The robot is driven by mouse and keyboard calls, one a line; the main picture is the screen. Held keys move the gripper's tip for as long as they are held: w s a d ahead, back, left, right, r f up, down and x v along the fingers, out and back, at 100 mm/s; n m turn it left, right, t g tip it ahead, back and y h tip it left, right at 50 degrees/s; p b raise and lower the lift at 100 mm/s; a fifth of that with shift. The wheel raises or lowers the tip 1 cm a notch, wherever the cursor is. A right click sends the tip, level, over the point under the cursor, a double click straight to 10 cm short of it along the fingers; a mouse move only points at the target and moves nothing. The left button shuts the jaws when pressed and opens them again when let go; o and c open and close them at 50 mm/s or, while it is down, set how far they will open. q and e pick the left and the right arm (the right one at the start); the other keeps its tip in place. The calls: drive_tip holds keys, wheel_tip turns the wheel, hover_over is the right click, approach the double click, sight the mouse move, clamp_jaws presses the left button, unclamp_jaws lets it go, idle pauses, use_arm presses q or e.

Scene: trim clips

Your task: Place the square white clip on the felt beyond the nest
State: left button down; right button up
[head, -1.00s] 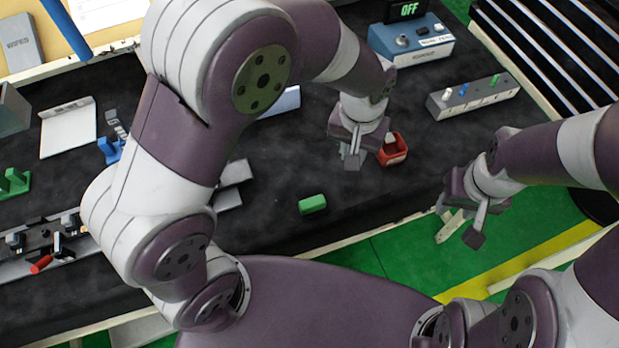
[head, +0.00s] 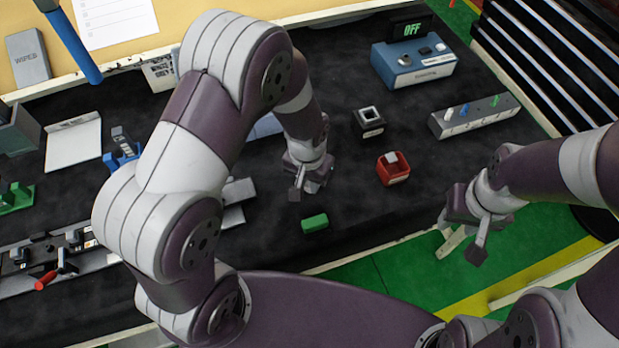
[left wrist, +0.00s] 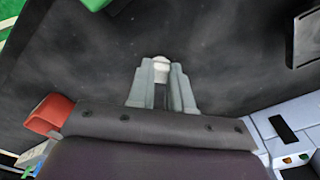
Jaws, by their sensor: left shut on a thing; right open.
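My left gripper (head: 297,193) is shut on a small white clip (left wrist: 162,70), which shows between its fingertips in the left wrist view; its exact shape is hard to tell. The gripper is over the dark felt (head: 345,185), above and left of a green block (head: 315,222) in the head view. A black block with a square, light-rimmed opening (head: 368,121), apparently the nest, stands up and to the right of the gripper. A red holder (head: 393,172) with a white piece in it stands below that block. My right gripper (head: 466,230) is open and empty near the table's front edge.
A blue device reading OFF (head: 415,68) stands at the back right. A grey strip (head: 475,118) carries white, blue and green pieces. A metal fixture with a red handle (head: 45,280) is at the left. Felt around the green block and red holder is clear.

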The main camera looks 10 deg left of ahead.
use_arm(q)
drive_tip(key=shift+s+f, duration=0.1)
drive_tip(key=shift+f, duration=0.1)
drive_tip(key=c, duration=1)
unclamp_jaws()
drive_tip(key=shift+c, duration=0.2)
wheel_tip(320, 180, up, 12)
drive_tip(key=s+a+n, duration=0.2)
drive_tip(key=s+a, duration=0.5)
drive_tip(key=s, duration=0.1)
drive_tip(key=shift+s+a+t, duration=0.15)
drive_tip(key=shift+s+t, duration=0.05)
drive_tip(key=shift+t, duration=0.2)
